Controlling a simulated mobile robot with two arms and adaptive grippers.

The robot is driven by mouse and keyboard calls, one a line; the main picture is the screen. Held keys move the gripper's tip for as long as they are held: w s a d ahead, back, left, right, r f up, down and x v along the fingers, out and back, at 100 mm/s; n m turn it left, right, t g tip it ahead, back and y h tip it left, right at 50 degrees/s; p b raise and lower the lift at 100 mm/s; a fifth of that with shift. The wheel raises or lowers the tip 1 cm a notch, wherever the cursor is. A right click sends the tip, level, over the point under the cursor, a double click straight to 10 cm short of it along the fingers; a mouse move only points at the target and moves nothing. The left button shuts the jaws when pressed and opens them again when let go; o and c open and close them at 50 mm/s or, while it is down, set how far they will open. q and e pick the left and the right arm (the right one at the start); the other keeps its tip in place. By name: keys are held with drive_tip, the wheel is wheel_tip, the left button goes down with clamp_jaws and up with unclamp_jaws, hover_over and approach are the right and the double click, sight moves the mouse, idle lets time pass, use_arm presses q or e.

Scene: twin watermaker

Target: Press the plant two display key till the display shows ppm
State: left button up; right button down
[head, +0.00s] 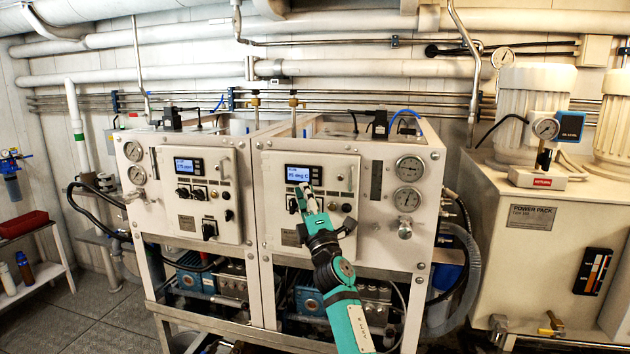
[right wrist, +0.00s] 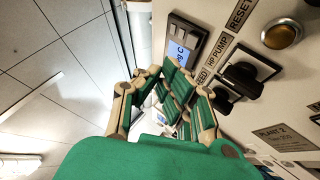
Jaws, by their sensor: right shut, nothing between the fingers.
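The plant two panel (head: 347,180) is on the right-hand cabinet in the head view. Its blue display (head: 297,174) is lit and reads a value ending in "deg C"; the digits are hard to read. In the right wrist view the display (right wrist: 178,52) is seen at a slant, with "C" legible. A PLANT 2 plate (right wrist: 286,138) is at lower right there. My right gripper (head: 306,192) is shut and empty, its fingertips just below the display, close to the panel; contact cannot be told. The fingers (right wrist: 176,88) hide part of the panel, and I cannot single out the display key. My left gripper is out of view.
The left-hand cabinet has a similar display (head: 189,165). Black switches (right wrist: 240,78) and an amber reset button (right wrist: 282,34) stick out beside my right gripper. Pressure gauges (head: 409,168) sit right of the panel. A power pack (head: 531,217) stands at far right.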

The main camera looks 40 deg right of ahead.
drive_tip(key=shift+s+a+p, duration=0.35)
drive_tip(key=shift+s+a, duration=0.6)
drive_tip(key=shift+a, duration=0.15)
drive_tip(key=s+a+f+m+g+y, duration=0.1)
drive_tip(key=a+f+m+g+y, duration=0.2)
drive_tip(key=f, duration=1.7)
drive_tip(key=a+f+m+g+y, duration=0.1)
drive_tip(key=a+f+m+g, duration=0.3)
drive_tip(key=f, duration=1.6)
drive_tip(key=s+a+f+g+b, duration=0.1)
drive_tip(key=s+f+g, duration=0.1)
drive_tip(key=s+f, duration=0.45)
drive_tip(key=s+a+f+g, duration=0.2)
drive_tip(key=s+f, duration=0.1)
drive_tip(key=f, duration=0.7)
drive_tip(key=s+a+f+m+g+y, duration=0.1)
drive_tip(key=s+a+f+m+g, duration=0.15)
drive_tip(key=s+f, duration=0.85)
drive_tip(key=s+a+f+m+g+y, duration=0.15)
drive_tip(key=s+f+g, duration=0.25)
drive_tip(key=s+f, duration=0.7)
drive_tip(key=s+a+f+m+g, duration=0.1)
drive_tip(key=s+f+g, duration=0.1)
drive_tip(key=s, duration=1.2)
drive_tip(key=s+a+f+m+g+b, duration=0.1)
drive_tip(key=s+a+f+m+g, duration=0.1)
drive_tip(key=s, duration=1.2)
drive_tip(key=shift+a+f+g, duration=0.2)
drive_tip(key=shift+f+g, duration=0.35)
drive_tip(key=shift+f, duration=0.35)
